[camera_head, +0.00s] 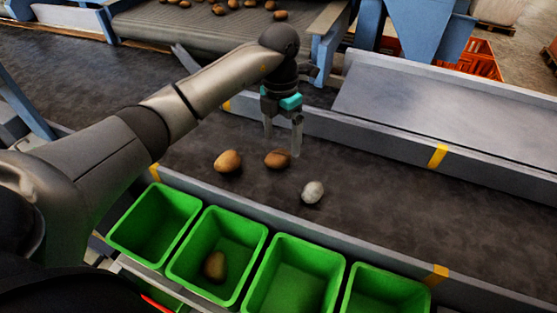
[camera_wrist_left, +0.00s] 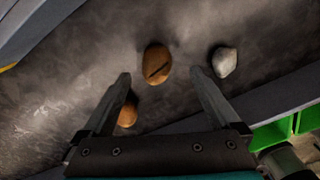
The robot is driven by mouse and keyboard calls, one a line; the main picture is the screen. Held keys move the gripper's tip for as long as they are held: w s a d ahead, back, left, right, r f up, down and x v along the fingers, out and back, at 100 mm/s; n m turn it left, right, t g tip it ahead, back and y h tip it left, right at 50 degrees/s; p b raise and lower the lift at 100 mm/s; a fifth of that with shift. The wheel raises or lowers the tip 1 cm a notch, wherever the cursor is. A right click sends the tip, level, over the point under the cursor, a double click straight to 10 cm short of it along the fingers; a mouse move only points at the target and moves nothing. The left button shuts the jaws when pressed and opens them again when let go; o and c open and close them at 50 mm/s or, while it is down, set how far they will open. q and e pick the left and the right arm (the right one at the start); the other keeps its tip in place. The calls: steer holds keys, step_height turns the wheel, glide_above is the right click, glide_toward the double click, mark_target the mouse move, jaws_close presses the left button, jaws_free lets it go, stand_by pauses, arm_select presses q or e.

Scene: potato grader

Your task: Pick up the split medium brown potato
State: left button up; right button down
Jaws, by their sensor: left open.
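The split brown potato (camera_wrist_left: 157,64) lies on the dark belt, with a dark slit across its top in the left wrist view. In the head view this potato (camera_head: 277,159) sits between a lighter brown potato and a grey lump. My left gripper (camera_head: 283,137) points down just above it, open and empty. In the left wrist view the fingers (camera_wrist_left: 160,78) are spread apart, with the split potato showing between and beyond their tips. I cannot tell whether a finger touches it. My right gripper is in neither view.
A lighter brown potato (camera_head: 228,161) and a grey-white lump (camera_head: 312,192) lie close by on the belt (camera_head: 400,205). Green bins (camera_head: 295,275) line the near side; one holds a potato (camera_head: 215,265). Metal rails (camera_head: 400,140) edge the belt. The belt to the right is clear.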

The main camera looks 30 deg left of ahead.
mark_target(279, 153)
arm_select(q)
steer(key=f, duration=0.3)
steer(key=f+b, duration=0.1)
steer(key=f, duration=0.1)
steer(key=shift+s+a+f, duration=0.15)
steer(key=shift+a+f, duration=0.1)
steer(key=shift+f, duration=0.05)
steer(key=c, duration=1.5)
